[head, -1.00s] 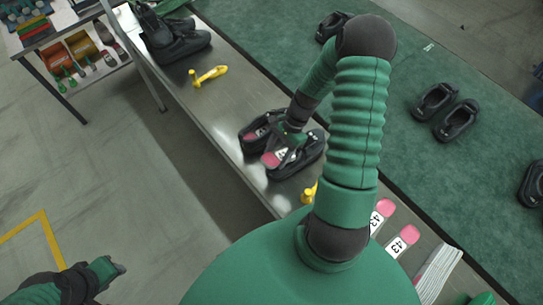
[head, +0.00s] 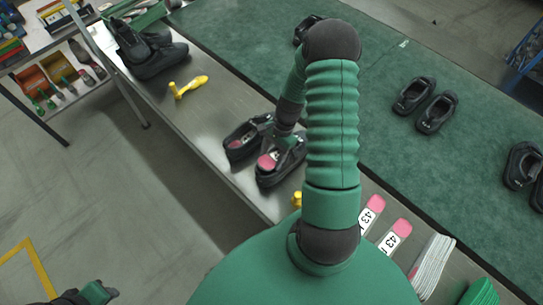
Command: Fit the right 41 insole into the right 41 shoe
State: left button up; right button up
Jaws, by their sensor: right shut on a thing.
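A pair of open black shoes stands side by side on the metal bench. The left shoe of the pair (head: 243,147) shows a pink insole end inside. In the right shoe of the pair (head: 270,180) lies an insole with a pink end (head: 267,161) and a pale label, mostly inside the opening. My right gripper (head: 284,143) reaches down over this shoe and is shut on that insole; its fingertips are partly hidden. I cannot read the size here. My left gripper (head: 104,292) is at the bottom left, away from the bench, its jaws unclear.
Two insoles marked 43 (head: 370,211) lie on the bench right of my arm, beside a pale stack (head: 433,262). A yellow tool (head: 188,87) and black boots (head: 150,50) are farther up the bench. More black shoes (head: 436,112) stand on the green surface.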

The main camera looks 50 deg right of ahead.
jog(key=o, duration=1.4)
jog(key=shift+s+a+f, duration=0.1)
jog(key=shift+f, duration=0.05)
jog(key=shift+a, duration=0.1)
jog(key=shift+w+d+r+p, duration=0.1)
jog(key=shift+r+p, duration=0.4)
jog(key=shift+w+d+r+p, duration=0.1)
jog(key=shift+r+p, duration=0.35)
jog(key=shift+p, duration=0.05)
jog(key=shift+s+r+p, duration=0.1)
jog(key=shift+r+p, duration=0.4)
jog(key=shift+r, duration=0.15)
